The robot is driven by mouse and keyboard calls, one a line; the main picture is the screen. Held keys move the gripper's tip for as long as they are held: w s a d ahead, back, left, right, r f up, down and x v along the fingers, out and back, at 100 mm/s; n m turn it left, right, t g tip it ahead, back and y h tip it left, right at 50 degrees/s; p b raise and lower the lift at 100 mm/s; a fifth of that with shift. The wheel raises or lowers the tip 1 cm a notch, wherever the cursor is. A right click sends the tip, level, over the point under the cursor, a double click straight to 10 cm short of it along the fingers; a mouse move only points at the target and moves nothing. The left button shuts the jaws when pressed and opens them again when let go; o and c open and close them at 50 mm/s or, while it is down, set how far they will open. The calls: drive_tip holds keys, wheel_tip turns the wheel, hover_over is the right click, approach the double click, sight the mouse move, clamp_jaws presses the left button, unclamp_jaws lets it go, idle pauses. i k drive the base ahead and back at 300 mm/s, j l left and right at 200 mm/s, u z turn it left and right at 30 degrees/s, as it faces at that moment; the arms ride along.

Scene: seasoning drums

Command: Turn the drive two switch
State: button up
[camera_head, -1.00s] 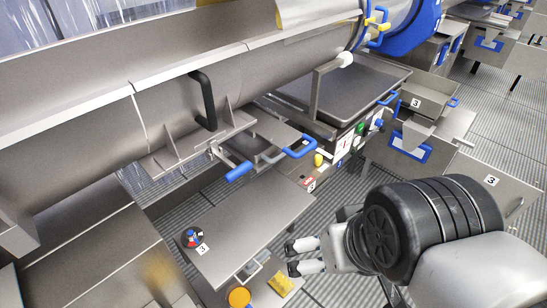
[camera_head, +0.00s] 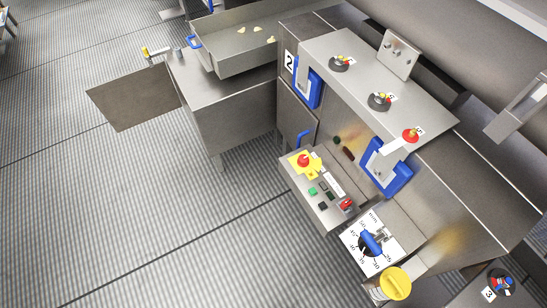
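Which control is the drive two switch I cannot tell; no readable label names it. A plate marked 2 (camera_head: 289,62) is on the cabinet side. Below, a control panel (camera_head: 318,204) carries a red button on yellow (camera_head: 304,160), green and black buttons and a red knob (camera_head: 346,204). My gripper is out of view.
A numbered white dial with a blue handle (camera_head: 371,243) and a yellow round cap (camera_head: 395,283) stand near the bottom. An open steel flap (camera_head: 135,97) juts left. The ribbed floor (camera_head: 130,220) at left is clear.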

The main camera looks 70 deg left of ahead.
sight(303, 160)
drive_tip(key=u, duration=2.15)
drive_tip(key=i+j+u, duration=0.1)
drive_tip(key=i, duration=0.6)
